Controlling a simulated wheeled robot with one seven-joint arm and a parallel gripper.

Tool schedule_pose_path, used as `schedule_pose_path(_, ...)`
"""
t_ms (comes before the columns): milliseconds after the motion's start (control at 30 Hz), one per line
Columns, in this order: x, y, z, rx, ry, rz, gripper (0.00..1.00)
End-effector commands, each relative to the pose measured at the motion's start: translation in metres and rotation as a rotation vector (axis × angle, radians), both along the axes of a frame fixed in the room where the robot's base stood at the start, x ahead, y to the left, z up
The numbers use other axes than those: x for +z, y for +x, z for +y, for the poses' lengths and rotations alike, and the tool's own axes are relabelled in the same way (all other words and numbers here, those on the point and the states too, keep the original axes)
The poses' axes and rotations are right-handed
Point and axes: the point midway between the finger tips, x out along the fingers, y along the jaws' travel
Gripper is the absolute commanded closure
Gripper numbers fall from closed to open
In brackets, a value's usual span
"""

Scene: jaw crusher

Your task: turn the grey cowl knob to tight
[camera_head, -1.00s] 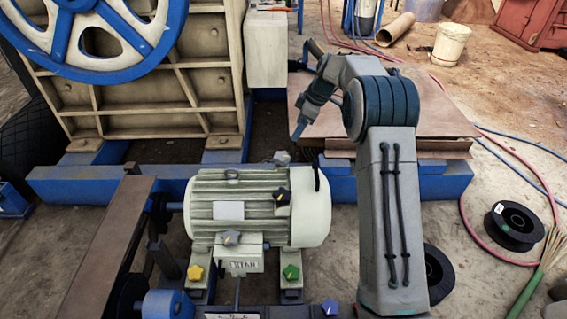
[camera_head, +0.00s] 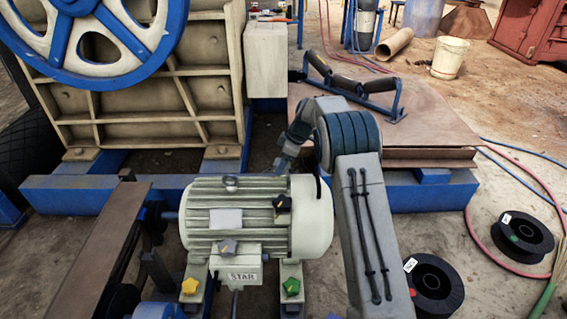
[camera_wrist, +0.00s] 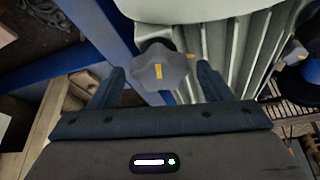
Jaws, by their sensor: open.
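The grey cowl knob (camera_wrist: 160,70), lobed with a yellow pointer mark, sits at the end of the pale motor (camera_wrist: 235,45) in the wrist view. My gripper (camera_wrist: 162,78) is open, with one finger on each side of the knob. A gap seems to remain on both sides; I cannot tell whether a finger touches. In the head view my gripper (camera_head: 283,163) is at the far edge of the motor (camera_head: 255,225), and the cowl knob is hidden there. No tight marking is readable.
A blue frame rail (camera_head: 100,197) runs behind the motor. Black spools (camera_head: 435,283) lie on the floor at right.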

Motion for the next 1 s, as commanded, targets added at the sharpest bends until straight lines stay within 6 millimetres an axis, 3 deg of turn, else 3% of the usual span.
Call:
schedule_pose_path(200,0.0,0.0002,0.0,0.0,0.0,-0.001,0.28)
schedule_pose_path(367,0.0001,0.0002,-0.0001,0.0,0.0,0.0,0.7)
schedule_pose_path(400,0.0001,0.0002,-0.0001,0.0,0.0,0.0,0.73)
schedule_pose_path(767,0.001,-0.0004,-0.0004,-0.047,0.0,0.0,0.73)
schedule_pose_path(1000,0.0022,-0.0016,-0.0001,-0.192,0.0,-0.001,0.73)
